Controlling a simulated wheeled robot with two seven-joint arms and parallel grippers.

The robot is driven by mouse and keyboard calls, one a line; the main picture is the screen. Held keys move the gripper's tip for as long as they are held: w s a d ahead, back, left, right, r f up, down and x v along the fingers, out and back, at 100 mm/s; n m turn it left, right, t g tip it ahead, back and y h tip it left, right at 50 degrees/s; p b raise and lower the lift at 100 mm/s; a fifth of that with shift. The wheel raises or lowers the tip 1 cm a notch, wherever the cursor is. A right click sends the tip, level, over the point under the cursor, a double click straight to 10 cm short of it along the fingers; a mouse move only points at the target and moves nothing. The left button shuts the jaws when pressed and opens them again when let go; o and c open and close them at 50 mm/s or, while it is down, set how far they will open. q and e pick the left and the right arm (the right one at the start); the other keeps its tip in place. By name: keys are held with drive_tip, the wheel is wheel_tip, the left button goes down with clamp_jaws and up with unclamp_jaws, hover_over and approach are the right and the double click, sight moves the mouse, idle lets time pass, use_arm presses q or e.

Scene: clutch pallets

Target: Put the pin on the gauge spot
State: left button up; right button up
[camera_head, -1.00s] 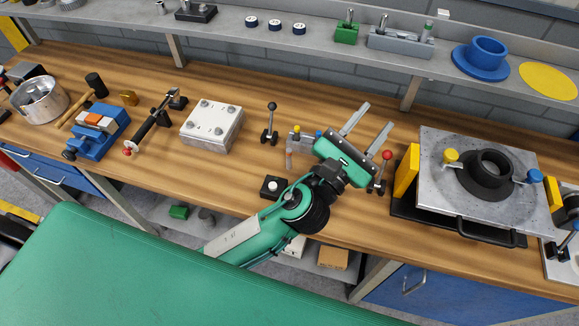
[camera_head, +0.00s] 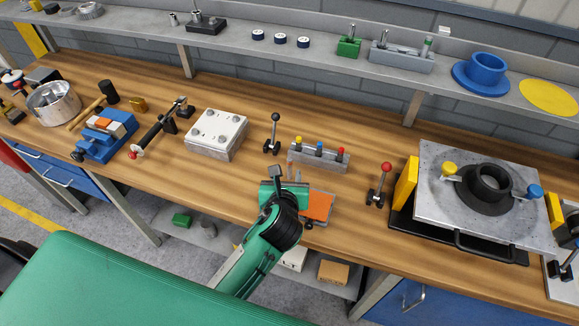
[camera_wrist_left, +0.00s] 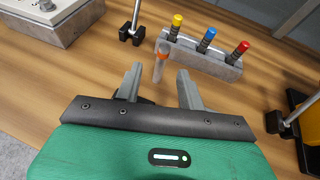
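A slim grey pin with an orange upper part (camera_wrist_left: 160,60) stands upright on the bench, in front of a grey block (camera_wrist_left: 205,60) holding yellow-, blue- and red-capped plugs. The block (camera_head: 318,160) also shows in the head view, where my arm partly hides the pin. My left gripper (camera_wrist_left: 160,68) is open and empty. Its two fingers point toward the pin, which shows between and slightly beyond their tips; I see no contact. An orange plate with a grey rim (camera_head: 318,205) lies right of my wrist. I cannot tell which marking is the gauge spot. My right gripper is out of view.
A red-knobbed clamp (camera_head: 377,187) and a metal fixture plate (camera_head: 450,215) stand to the right. A black-knobbed stand (camera_head: 273,135) and a bolted metal block (camera_head: 217,133) stand to the left. Bare bench lies between the capped block and the red-knobbed clamp.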

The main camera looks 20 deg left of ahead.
sight(289, 166)
use_arm(q)
drive_tip(key=p+x, duration=0.1)
drive_tip(key=x, duration=0.4)
drive_tip(key=shift+w+d+r, duration=0.1)
drive_tip(key=shift+w+r, duration=0.05)
drive_tip(key=shift+w, duration=0.1)
drive_tip(key=shift+w+f, duration=0.25)
drive_tip(key=shift+w, duration=0.15)
clamp_jaws()
